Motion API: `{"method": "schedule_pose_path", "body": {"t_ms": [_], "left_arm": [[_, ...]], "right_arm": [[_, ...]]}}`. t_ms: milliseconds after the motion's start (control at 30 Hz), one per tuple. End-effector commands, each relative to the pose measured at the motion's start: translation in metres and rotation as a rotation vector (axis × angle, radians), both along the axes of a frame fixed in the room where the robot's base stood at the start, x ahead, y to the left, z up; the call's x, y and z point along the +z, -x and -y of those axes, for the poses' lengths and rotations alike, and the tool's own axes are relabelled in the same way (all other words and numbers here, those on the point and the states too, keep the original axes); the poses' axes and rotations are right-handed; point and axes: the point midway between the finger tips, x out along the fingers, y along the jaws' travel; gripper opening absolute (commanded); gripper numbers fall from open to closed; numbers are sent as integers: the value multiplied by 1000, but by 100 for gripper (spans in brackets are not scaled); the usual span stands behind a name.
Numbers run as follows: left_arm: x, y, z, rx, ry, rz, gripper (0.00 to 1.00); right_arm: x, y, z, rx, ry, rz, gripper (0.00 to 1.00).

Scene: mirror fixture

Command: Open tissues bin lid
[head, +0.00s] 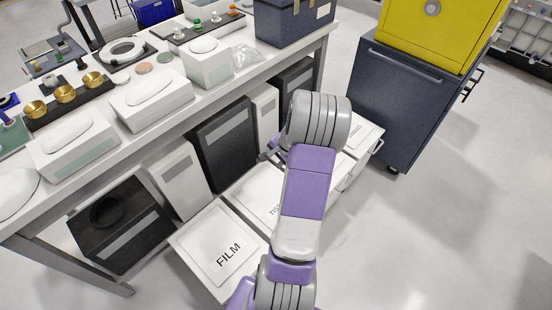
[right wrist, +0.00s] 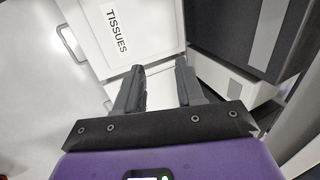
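The white tissues bin (head: 255,190) stands on the floor in front of the bench, between the film bin and another white bin. Its lid lies flat and looks shut; my right arm covers part of its label. In the right wrist view the lid (right wrist: 155,30) shows the word TISSUES in full. My right gripper (head: 268,155) is at the bench side of this bin; in the right wrist view its two fingers (right wrist: 158,82) are apart, with nothing clearly between them, near the lid's edge. Whether they touch it I cannot tell. My left gripper is not in view.
The film bin (head: 205,238) is at the lower left. Black and white boxes, including a black one (head: 222,135), stand under the bench (head: 165,128). A dark cabinet (head: 400,105) with a yellow box (head: 440,30) stands at the right. The floor at right is clear.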

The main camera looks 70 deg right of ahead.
Motion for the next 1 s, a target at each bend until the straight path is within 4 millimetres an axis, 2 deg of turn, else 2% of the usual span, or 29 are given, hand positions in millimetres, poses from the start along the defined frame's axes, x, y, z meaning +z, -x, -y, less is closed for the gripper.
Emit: {"method": "schedule_pose_path", "body": {"t_ms": [300, 467, 833, 933, 1000], "left_arm": [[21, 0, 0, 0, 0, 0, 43], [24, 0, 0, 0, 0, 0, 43], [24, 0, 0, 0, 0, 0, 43], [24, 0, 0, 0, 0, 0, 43], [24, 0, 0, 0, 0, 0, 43]], "right_arm": [[52, 18, -6, 0, 4, 1, 38], [64, 23, -8, 1, 2, 1, 38], [63, 23, -10, 6, -2, -2, 37], [50, 12, -20, 51, -14, -13, 37], [31, -3, -37, 118, -28, -31, 37]]}}
